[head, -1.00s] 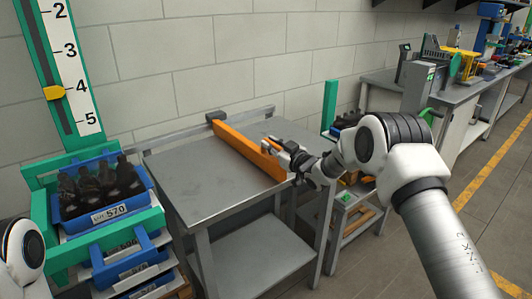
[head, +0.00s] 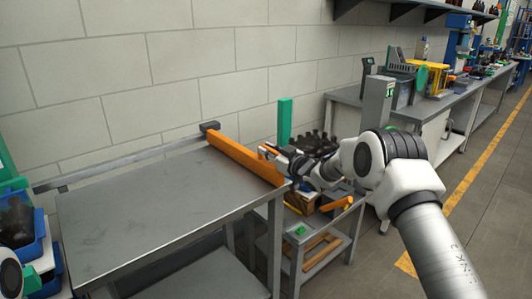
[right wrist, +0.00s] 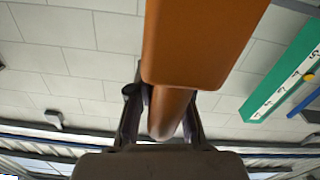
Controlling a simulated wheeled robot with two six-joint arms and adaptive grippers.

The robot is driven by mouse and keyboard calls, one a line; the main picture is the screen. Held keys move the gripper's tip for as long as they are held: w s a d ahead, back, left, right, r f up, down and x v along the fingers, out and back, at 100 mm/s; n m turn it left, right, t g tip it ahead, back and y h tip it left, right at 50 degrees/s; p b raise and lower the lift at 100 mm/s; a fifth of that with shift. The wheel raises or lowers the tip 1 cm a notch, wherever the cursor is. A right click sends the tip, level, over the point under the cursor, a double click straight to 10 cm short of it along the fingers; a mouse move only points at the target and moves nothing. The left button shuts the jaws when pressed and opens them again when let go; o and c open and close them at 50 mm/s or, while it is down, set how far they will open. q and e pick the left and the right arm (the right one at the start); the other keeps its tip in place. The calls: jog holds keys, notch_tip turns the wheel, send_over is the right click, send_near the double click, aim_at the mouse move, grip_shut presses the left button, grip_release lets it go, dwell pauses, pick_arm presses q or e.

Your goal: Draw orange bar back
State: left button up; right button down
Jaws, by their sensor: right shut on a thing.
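The orange bar (head: 240,158) stands on edge across the right side of the grey metal table (head: 140,220). Its far end joins a dark slider (head: 209,127) at the right end of the grey rail (head: 120,158) along the table's back. My right gripper (head: 268,153) is at the bar's right face, near its front end. In the right wrist view its fingers (right wrist: 160,105) are shut on the bar's round orange handle (right wrist: 168,112), with the bar (right wrist: 200,40) above it. My left gripper is out of view.
A low stand (head: 300,245) with a crate of dark bottles (head: 315,143) and a green post (head: 284,120) is right of the table. A blue bin (head: 30,250) with dark bottles is at the left edge. The tabletop left of the bar is bare.

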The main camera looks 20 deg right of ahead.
jog(key=shift+d+r, duration=0.15)
jog(key=c, duration=1.2)
grip_release()
jog(key=shift+o, duration=0.5)
jog(key=shift+w+d, duration=0.1)
jog(key=shift+d, duration=0.15)
jog(key=shift+s, duration=0.35)
jog(key=v, duration=1.1)
